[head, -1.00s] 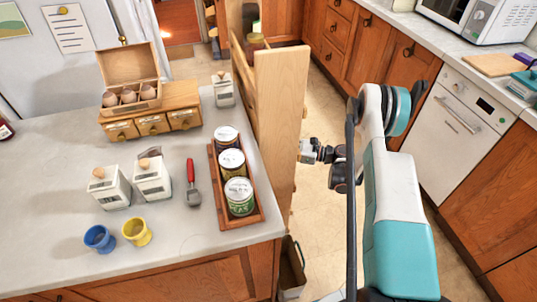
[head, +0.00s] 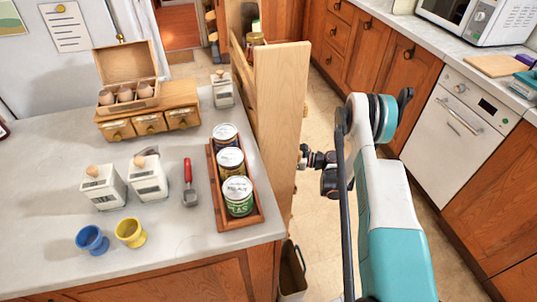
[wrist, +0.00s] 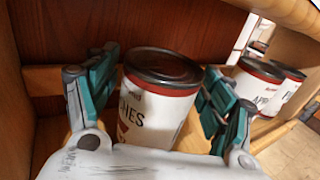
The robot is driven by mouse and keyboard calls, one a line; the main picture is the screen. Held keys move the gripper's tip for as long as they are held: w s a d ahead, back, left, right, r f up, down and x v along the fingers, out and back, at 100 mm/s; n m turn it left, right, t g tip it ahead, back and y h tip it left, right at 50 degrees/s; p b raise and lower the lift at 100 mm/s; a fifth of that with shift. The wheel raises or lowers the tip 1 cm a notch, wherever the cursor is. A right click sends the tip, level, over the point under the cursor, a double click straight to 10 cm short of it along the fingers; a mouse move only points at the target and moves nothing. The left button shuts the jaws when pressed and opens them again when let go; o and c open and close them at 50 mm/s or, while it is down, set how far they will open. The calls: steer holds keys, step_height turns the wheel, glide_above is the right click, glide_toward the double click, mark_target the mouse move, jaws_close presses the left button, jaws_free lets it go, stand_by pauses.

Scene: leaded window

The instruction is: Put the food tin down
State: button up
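A food tin (wrist: 155,112) with a dark lid, a red band and a white label ending in "NES" stands upright between the two teal fingers of my gripper (wrist: 162,68) in the wrist view. The fingers lie close against both its sides, and the gripper looks shut on it. Its base is hidden by my gripper's palm, so I cannot tell whether it rests on the shelf. It is inside a wooden pull-out rack (head: 281,120). In the head view my gripper and the tin are hidden behind the rack's tall panel.
Two similar tins (wrist: 258,86) stand to the right in the wrist view. A wooden rail (wrist: 45,80) runs behind. On the counter (head: 50,235) a wooden tray (head: 254,219) holds three tins beside the rack. Right of my arm are cabinets and a white dishwasher (head: 455,120).

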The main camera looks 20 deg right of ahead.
stand_by(0.3)
steer(key=v, duration=1.2)
steer(key=shift+p, duration=0.45)
